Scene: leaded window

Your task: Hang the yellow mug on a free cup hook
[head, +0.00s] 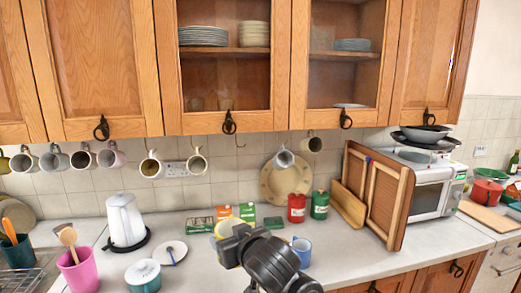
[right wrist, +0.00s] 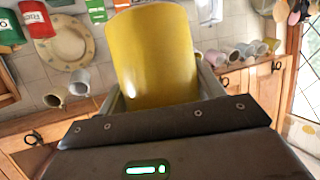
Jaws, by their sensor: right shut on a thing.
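The yellow mug (head: 227,228) is held above the counter in the head view, partly hidden by my right gripper (head: 236,243). In the right wrist view the yellow mug (right wrist: 155,55) fills the space between the two fingers, and my right gripper is shut on it. Its handle is not clearly seen. A bare cup hook (head: 240,141) shows under the middle cabinet, between hanging white mugs (head: 197,163) and a grey mug (head: 284,158). The mug is below this hook in the picture and apart from it. My left gripper is not in view.
Several mugs (head: 82,158) hang under the left cabinet. Small boxes (head: 200,225) stand behind the yellow mug.

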